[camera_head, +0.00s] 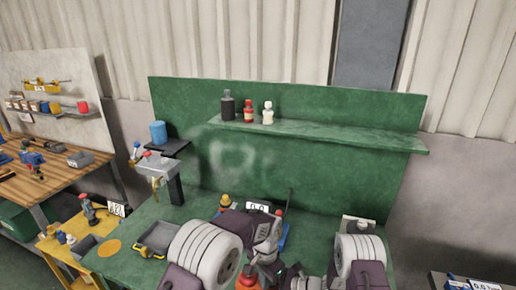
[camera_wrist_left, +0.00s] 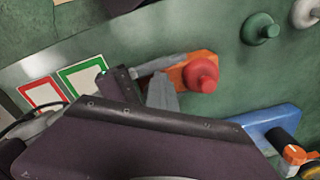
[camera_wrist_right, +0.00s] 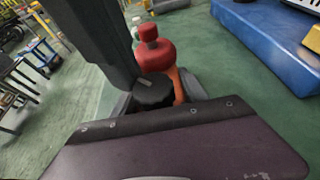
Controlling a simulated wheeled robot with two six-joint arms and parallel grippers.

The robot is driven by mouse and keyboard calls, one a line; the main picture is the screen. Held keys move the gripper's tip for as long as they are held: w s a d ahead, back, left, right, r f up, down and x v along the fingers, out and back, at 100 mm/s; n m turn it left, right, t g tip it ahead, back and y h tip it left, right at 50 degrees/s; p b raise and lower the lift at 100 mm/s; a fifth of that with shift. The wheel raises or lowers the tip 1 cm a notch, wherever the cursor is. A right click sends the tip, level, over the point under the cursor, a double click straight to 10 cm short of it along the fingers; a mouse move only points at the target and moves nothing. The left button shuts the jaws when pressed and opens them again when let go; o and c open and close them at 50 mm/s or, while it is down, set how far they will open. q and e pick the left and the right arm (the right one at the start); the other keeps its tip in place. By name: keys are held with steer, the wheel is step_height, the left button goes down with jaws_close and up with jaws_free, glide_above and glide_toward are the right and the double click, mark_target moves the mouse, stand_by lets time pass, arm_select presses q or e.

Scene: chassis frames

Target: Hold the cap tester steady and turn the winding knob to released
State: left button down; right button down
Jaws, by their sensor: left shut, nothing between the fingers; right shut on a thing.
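The cap tester has an orange body with a red domed part (camera_wrist_left: 200,74) in the left wrist view. The red part (camera_wrist_right: 155,54) also shows in the right wrist view, and low in the head view (camera_head: 247,281). A black round winding knob (camera_wrist_right: 153,89) with a light mark sits in front of it. My right gripper (camera_wrist_right: 157,102) is shut on this knob, its fingers at both sides. My left gripper (camera_head: 269,246) is shut and empty beside the tester; its grey fingertip (camera_wrist_left: 161,94) is close to the orange body. I cannot tell whether it touches. The arms hide much of the tester.
A blue board (camera_wrist_right: 265,40) lies behind the tester on the green bench. A grey tray (camera_head: 157,238) is to the left. A shelf (camera_head: 330,136) at the back holds three bottles. Red and green framed cards (camera_wrist_left: 85,78) lie near the left gripper.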

arm_select(q)
steer(key=shift+s+d, duration=0.4)
steer(key=shift+d, duration=0.15)
steer(key=shift+d+r, duration=0.1)
steer(key=shift+d, duration=0.05)
arm_select(e)
steer(key=shift+a, duration=0.1)
arm_select(q)
steer(key=shift+s, duration=0.15)
steer(key=r, duration=0.6)
steer(key=shift+s+a, duration=0.25)
steer(key=shift+s, duration=0.1)
